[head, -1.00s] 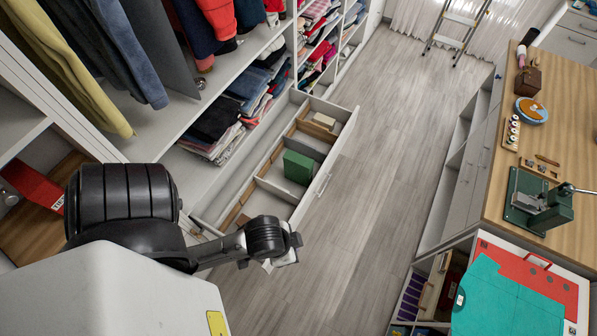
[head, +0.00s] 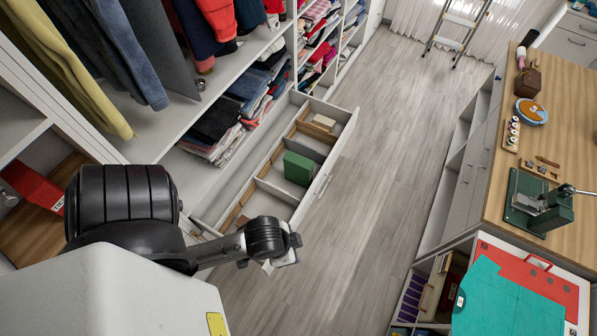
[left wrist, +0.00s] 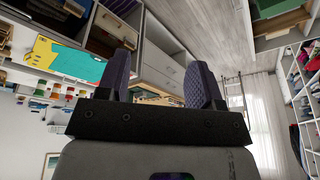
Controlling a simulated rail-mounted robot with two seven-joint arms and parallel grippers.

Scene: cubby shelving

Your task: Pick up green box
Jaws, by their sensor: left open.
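The green box (head: 298,168) sits inside a compartment of an open white drawer (head: 339,148) below the clothes shelves in the head view. My left arm comes in from the lower left, and its wrist end is near the front end of the drawer, apart from the green box. In the left wrist view my left gripper (left wrist: 160,85) has its two dark fingers spread wide, with nothing between them. The fingers point toward the room, with white cabinets beyond. My right gripper does not show in either view.
Folded clothes (head: 213,125) lie on the shelf beside the drawer. A small beige box (head: 324,122) is in the drawer's far compartment. A wooden counter (head: 557,118) with a green press (head: 541,205) stands at right. The grey floor (head: 385,130) between is clear.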

